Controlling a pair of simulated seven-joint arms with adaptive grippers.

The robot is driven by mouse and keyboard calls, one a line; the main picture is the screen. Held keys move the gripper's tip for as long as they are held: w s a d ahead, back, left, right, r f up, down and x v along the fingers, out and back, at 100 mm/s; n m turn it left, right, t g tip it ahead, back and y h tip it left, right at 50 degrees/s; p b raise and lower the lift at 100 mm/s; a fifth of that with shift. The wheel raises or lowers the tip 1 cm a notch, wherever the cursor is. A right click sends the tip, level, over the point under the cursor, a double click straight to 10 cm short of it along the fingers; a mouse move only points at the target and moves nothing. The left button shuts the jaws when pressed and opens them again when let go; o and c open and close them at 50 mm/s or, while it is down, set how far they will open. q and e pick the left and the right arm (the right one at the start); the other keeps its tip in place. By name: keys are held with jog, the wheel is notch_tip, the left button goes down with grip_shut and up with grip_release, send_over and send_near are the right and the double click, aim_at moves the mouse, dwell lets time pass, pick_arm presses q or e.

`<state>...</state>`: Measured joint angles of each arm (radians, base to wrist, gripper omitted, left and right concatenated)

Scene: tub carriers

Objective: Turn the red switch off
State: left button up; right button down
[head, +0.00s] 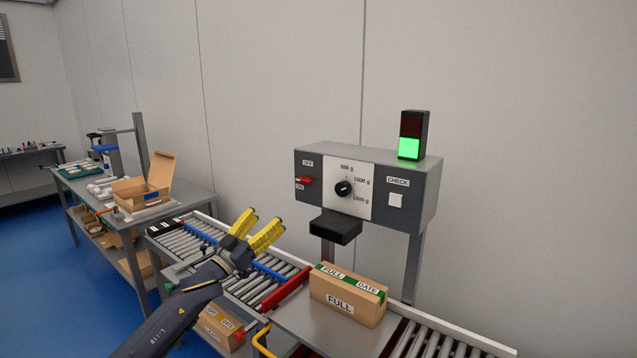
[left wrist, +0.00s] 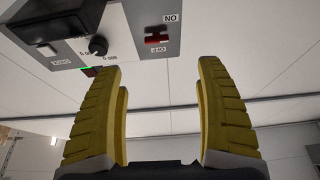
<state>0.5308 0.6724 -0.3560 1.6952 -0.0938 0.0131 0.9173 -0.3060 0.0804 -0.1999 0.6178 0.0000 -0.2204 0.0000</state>
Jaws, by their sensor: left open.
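The red switch (head: 305,180) is on the left part of the front of a grey control box (head: 409,190), between an OFF label above and an ON label below. It appears closer to the ON label. In the left wrist view the picture is inverted, and the red switch (left wrist: 157,37) shows beyond the fingers, near the top. My left gripper (head: 262,220) is open and empty, below and left of the box, its yellow fingers pointing up towards it. Its fingers also show in the left wrist view (left wrist: 160,68), apart from the switch. My right gripper is not in view.
A black dial (head: 343,188) and a white button (head: 395,200) share the box front. A lit green lamp (head: 409,148) tops it. A black block (head: 335,228) juts out beneath. An open carton (head: 140,194) stands on the left bench.

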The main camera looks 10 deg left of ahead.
aim_at(302, 181)
pick_arm(q)
jog(key=x, duration=1.7)
jog(key=shift+d+r, duration=0.5)
jog(key=shift+d, duration=0.05)
jog(key=shift+r, duration=0.1)
jog(key=c, duration=1.5)
grip_shut()
